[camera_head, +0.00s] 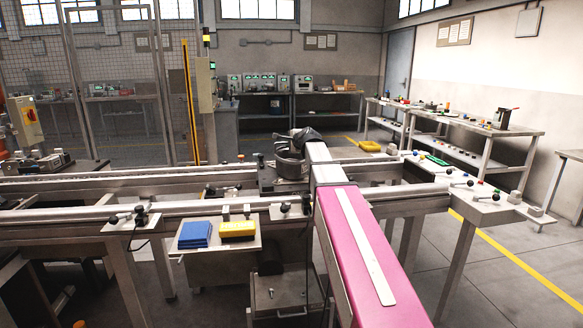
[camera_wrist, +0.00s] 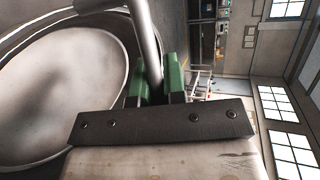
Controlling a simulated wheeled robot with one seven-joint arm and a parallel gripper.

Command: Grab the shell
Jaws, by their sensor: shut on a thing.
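The shell is a grey, round, hollow metal part; in the wrist view its open bowl (camera_wrist: 60,95) fills the left side. My gripper (camera_wrist: 157,82) has green finger pads, which are shut on a narrow grey strip of the shell, seen edge-on like a bar. In the head view the dark shell (camera_head: 289,168) is at the centre, on or just above a pallet on the conveyor, at the far end of my pink arm. I cannot tell whether it still touches the pallet. My gripper's fingers are hidden in the head view.
Conveyor rails (camera_head: 80,220) run left to right around the shell. A side shelf holds blue blocks (camera_head: 194,234) and a yellow block (camera_head: 238,230). Benches with small parts (camera_head: 470,125) stand at the right. A mesh fence (camera_head: 110,90) stands back left. Floor at the right is clear.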

